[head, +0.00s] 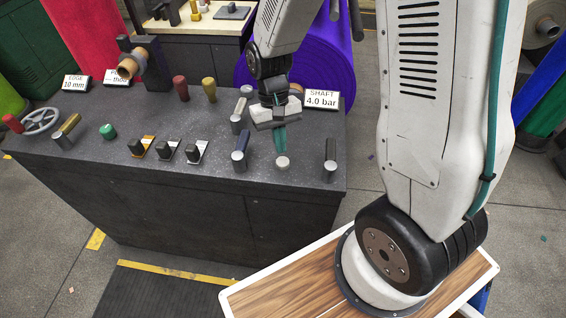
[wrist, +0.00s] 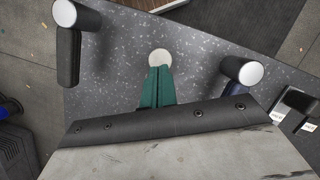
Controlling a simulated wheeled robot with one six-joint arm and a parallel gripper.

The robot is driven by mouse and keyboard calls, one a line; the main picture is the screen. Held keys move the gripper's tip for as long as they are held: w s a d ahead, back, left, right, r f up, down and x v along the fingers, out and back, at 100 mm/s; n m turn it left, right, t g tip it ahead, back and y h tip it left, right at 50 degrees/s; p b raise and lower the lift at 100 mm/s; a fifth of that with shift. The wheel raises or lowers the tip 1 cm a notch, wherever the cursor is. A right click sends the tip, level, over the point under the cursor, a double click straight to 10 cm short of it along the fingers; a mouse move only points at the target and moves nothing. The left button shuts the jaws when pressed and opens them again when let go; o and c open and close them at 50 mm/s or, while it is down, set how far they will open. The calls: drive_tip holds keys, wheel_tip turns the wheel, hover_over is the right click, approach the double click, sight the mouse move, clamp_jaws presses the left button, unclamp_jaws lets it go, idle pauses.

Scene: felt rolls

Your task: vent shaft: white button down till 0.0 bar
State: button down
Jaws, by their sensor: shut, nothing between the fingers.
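The white button (head: 282,163) is a small round knob on the speckled dark console top (head: 300,183), near its right front. My gripper (head: 281,151) is shut and empty, with green fingers pointing down just behind the button. In the wrist view the button (wrist: 160,58) shows right at the tips of my green fingers (wrist: 157,70). I cannot tell whether they touch it. The shaft display (head: 321,99) stands behind on the console and reads 4.0 bar.
A dark lever (head: 330,156) stands right of the button and a silver-topped lever (head: 240,155) left of it. Several black rocker switches, a green button (head: 107,131), red (head: 181,88) and yellow knobs (head: 209,89) and a handwheel (head: 41,121) are further left. A purple felt roll (head: 310,65) is behind.

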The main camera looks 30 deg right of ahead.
sight(281, 159)
drive_tip(key=shift+f, duration=0.15)
idle(0.4)
drive_tip(key=shift+f, duration=1.4)
idle(1.1)
drive_tip(key=shift+r, duration=3)
